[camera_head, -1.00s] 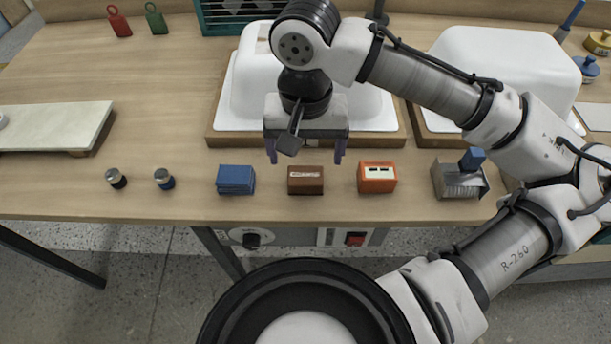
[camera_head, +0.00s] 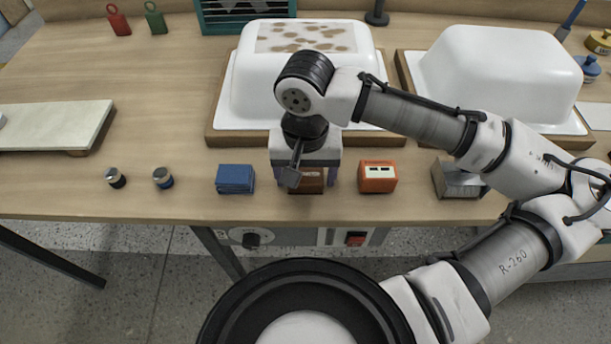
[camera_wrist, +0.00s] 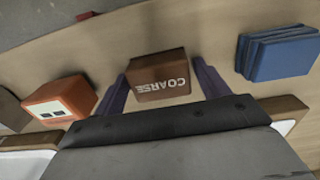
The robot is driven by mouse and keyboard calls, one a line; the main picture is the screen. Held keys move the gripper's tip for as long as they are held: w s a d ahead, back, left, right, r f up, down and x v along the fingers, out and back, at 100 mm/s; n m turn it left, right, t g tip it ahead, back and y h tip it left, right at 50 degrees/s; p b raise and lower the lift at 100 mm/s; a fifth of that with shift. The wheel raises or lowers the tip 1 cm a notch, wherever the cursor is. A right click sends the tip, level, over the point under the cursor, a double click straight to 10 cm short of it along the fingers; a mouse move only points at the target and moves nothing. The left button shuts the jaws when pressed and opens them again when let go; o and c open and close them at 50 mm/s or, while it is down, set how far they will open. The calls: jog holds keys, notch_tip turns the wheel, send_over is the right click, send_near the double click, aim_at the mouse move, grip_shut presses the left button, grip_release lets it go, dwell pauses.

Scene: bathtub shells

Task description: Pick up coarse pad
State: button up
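The coarse pad is a brown block (camera_wrist: 159,75) with "COARSE" in white letters, upside down in the wrist view. In the head view the brown pad (camera_head: 308,186) is mostly hidden under my gripper (camera_head: 306,177). My gripper also shows in the wrist view (camera_wrist: 158,78), with one purple finger on each side of the pad. A narrow gap shows between the pad and the fingers, so the gripper is open around it. The pad stands on the wooden bench.
A blue pad stack (camera_head: 235,179) lies left of the brown pad and an orange block (camera_head: 377,177) lies right of it. A metal holder (camera_head: 459,179) stands further right. A white tub shell (camera_head: 262,90) is behind. Two small jars (camera_head: 116,178) stand at the left.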

aim_at(307, 174)
jog(key=c, duration=0.7)
jog(key=shift+c, duration=0.2)
notch_tip(307, 174, up, 20)
jog(key=p, duration=0.1)
jog(key=o, duration=0.5)
jog(key=shift+c, duration=0.2)
jog(key=c, duration=0.4)
jog(key=shift+o, duration=0.2)
jog(key=shift+d, duration=0.15)
